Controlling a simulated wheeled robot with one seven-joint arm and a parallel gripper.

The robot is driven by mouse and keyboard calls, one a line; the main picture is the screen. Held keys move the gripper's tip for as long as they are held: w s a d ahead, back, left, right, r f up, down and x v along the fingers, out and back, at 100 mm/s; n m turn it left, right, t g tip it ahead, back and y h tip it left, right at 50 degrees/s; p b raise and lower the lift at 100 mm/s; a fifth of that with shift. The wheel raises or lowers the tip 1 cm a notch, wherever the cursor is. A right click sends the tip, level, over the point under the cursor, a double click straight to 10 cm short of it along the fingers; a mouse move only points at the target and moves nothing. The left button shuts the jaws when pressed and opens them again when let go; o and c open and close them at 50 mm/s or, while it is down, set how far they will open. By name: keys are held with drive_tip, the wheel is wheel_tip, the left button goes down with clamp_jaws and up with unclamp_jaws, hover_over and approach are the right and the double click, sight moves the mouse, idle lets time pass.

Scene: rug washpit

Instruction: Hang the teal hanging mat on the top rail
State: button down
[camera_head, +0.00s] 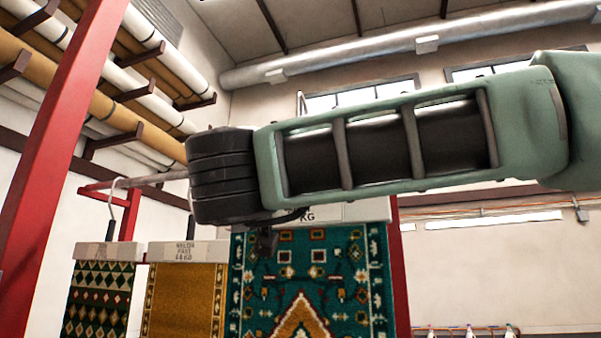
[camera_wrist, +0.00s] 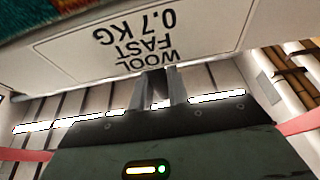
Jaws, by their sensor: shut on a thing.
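The teal hanging mat (camera_head: 375,290) hangs upright below my forearm in the head view, patterned in orange, white and red. Its pale header bar (camera_head: 352,211) is partly hidden by my arm. In the wrist view the header (camera_wrist: 205,35) reads "WOOL FAST 0.7 KG" upside down. My gripper (camera_wrist: 157,88) is shut on the header's edge. A thin pale hook-like piece (camera_head: 302,102) shows above my arm; its lower part is hidden. The top rail (camera_head: 155,179) shows as a grey bar at left; its continuation is hidden behind my arm.
A green patterned mat (camera_head: 97,300) and a gold mat (camera_head: 185,300) hang side by side at left, with hooks reaching up to the rail. A red post (camera_head: 62,130) stands in the left foreground. Rolled rugs (camera_head: 110,65) lie on wall brackets at upper left.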

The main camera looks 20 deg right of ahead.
sight(301, 233)
drive_tip(key=w+d+p, duration=0.1)
drive_tip(key=w+d, duration=0.6)
drive_tip(key=w, duration=0.3)
drive_tip(key=shift+w+d, duration=0.4)
idle(1.1)
drive_tip(key=shift+f, duration=0.1)
idle(0.3)
wheel_tip(301, 233, down, 4)
drive_tip(key=b, duration=0.2)
drive_tip(key=shift+b, duration=0.4)
idle(0.4)
drive_tip(key=c, duration=1.3)
unclamp_jaws()
drive_tip(key=b+v, duration=0.8)
drive_tip(key=v, duration=0.8)
drive_tip(key=shift+s+f, duration=0.1)
drive_tip(key=shift+s, duration=0.05)
drive_tip(key=shift+s+a+f, duration=0.1)
drive_tip(key=shift+s+a, duration=0.25)
drive_tip(key=shift+s, duration=0.15)
